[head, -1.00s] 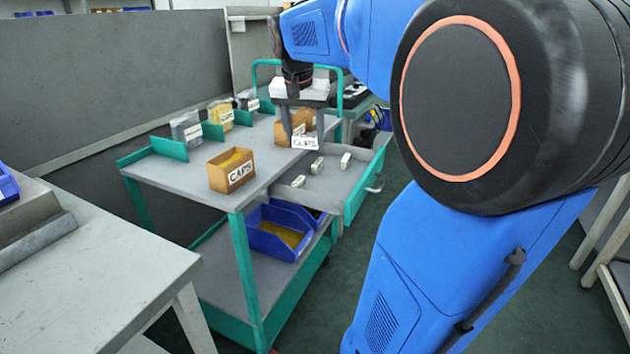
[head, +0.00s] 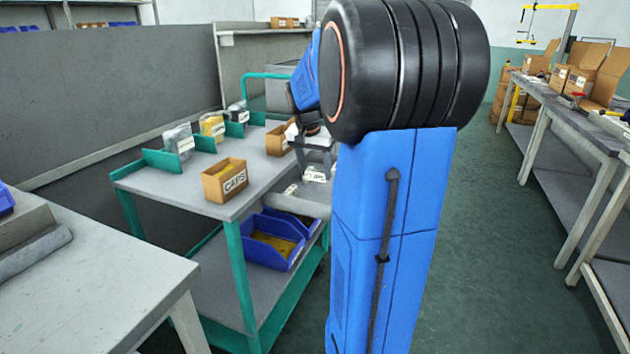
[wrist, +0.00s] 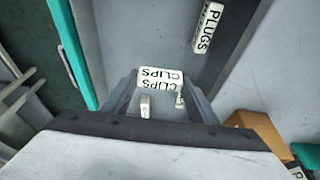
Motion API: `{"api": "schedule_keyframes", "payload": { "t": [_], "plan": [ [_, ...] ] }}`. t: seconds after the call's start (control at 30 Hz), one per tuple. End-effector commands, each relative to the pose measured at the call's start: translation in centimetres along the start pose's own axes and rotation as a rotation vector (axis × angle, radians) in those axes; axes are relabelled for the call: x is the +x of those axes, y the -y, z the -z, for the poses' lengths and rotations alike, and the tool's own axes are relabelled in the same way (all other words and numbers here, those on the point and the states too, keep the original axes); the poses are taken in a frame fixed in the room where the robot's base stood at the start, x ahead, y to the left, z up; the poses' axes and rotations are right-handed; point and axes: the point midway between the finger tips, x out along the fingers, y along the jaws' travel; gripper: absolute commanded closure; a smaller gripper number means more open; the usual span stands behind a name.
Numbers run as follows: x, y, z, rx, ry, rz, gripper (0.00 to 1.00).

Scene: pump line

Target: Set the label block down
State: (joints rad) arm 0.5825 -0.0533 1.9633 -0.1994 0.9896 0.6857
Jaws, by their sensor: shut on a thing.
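The label block (wrist: 160,78) is white and marked CLIPS. My gripper (wrist: 162,95) is shut on it, with a finger at each side in the wrist view. In the head view the block (head: 314,175) shows below my gripper (head: 318,160), over the open drawer (head: 305,206) at the cart's right side. I cannot tell whether the block touches the drawer floor. A white block marked PLUGS (wrist: 208,28) lies in the drawer, apart from the held block. Two smaller white blocks show between the fingers, one of them here (wrist: 145,106).
The grey cart top (head: 195,200) holds a CAPS box (head: 225,181), another cardboard box (head: 279,141) near my gripper, and bagged parts between teal dividers. Blue bins (head: 270,248) stand on the lower shelf. My arm hides part of the drawer.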

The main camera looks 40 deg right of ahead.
Motion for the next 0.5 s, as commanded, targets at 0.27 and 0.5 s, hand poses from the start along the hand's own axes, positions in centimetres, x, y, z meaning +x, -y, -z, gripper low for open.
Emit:
{"api": "schedule_keyframes", "payload": {
  "t": [0.27, 0.5],
  "plan": [
    [3.0, 0.0, -0.9, 0.000, 0.002, -0.001, 0.67],
    [3.5, 0.0, -1.1, 0.000, 0.000, 0.000, 0.67]
  ]
}}
